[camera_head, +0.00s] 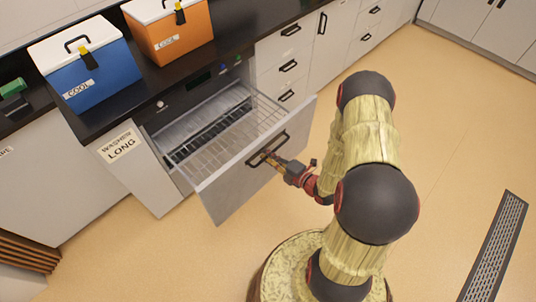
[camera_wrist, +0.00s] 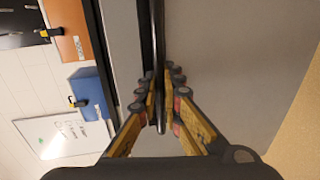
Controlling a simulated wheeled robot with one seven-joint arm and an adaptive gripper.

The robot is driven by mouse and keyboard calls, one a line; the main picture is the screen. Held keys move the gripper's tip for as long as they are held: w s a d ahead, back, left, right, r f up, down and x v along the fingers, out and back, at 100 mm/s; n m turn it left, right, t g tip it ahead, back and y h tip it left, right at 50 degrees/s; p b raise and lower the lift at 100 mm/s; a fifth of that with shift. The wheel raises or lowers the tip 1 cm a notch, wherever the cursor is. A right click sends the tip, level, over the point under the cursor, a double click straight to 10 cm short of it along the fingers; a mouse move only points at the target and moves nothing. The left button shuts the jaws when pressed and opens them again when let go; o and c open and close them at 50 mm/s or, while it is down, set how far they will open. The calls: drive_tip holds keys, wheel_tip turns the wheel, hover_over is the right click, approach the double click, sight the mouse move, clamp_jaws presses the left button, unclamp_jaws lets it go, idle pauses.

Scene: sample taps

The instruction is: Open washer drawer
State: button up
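The washer drawer (camera_head: 250,167) is pulled out from the washer under the dark counter. Its wire rack (camera_head: 222,140) shows inside, and its grey front faces the room. A dark bar handle (camera_head: 268,148) runs across that front. My gripper (camera_head: 270,157) is at the handle. In the wrist view, the handle (camera_wrist: 157,50) runs between the two yellow fingers of my gripper (camera_wrist: 161,105), which are closed in around it. The exact finger contact is partly hidden by the dark finger joints.
A blue cool box (camera_head: 92,70) and an orange cool box (camera_head: 172,35) stand on the counter (camera_head: 140,100). A panel labelled "WASHER LONG" (camera_head: 118,146) is left of the drawer. Closed drawers (camera_head: 285,68) are to the right. Open floor (camera_head: 440,140) lies right of my arm, with a floor grate (camera_head: 495,250).

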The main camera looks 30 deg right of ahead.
drive_tip(key=shift+o, duration=0.6)
drive_tip(key=shift+s+d, duration=0.2)
drive_tip(key=v, duration=1.1)
drive_tip(key=shift+s, duration=0.25)
